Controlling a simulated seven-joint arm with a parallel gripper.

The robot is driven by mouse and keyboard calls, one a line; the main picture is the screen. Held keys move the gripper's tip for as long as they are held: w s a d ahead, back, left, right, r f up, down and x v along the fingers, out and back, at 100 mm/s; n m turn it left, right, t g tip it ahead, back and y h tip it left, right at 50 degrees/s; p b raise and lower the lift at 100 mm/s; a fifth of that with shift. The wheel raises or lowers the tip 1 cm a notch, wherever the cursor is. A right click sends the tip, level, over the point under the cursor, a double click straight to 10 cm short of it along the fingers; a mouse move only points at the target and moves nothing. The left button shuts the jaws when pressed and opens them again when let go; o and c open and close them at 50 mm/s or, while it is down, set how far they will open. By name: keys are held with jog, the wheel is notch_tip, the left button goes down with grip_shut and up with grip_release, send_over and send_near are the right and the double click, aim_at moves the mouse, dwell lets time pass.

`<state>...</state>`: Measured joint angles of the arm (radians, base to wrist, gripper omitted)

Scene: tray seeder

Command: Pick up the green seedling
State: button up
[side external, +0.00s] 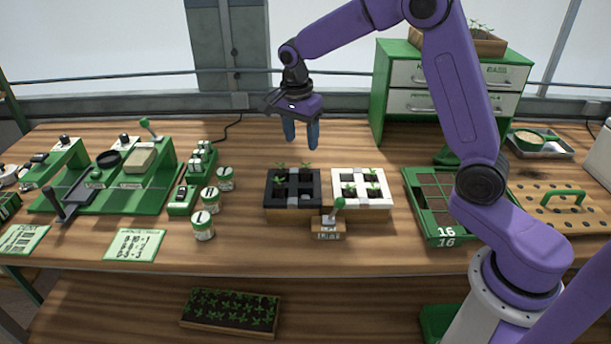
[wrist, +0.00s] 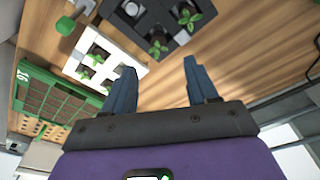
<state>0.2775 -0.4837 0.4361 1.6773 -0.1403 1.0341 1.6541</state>
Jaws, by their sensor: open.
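Small green seedlings stand in a black tray (side external: 268,190) and a white tray (side external: 385,201), side by side at the middle of the bench. One seedling (side external: 281,166) is at the back of the black tray. In the wrist view, seedlings show in the black tray (wrist: 188,18) and (wrist: 157,48), and others in the white tray (wrist: 98,57). Which one the task means I cannot tell. My gripper (side external: 301,146) is open and empty, its blue fingers pointing down above and behind the trays. Its two fingers also show apart in the wrist view (wrist: 160,85).
A green-knobbed lever block (side external: 328,230) stands in front of the trays. Labelled jars (side external: 203,228) and a green machine (side external: 150,198) are on the left. A green tray marked 16 (side external: 412,195) is on the right. A white-drawer cabinet (side external: 410,102) stands behind.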

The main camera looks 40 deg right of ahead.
aim_at(305, 170)
jog(key=f, duration=0.3)
jog(key=d+f, duration=0.1)
jog(key=f, duration=0.6)
jog(key=shift+d, duration=0.15)
grip_shut()
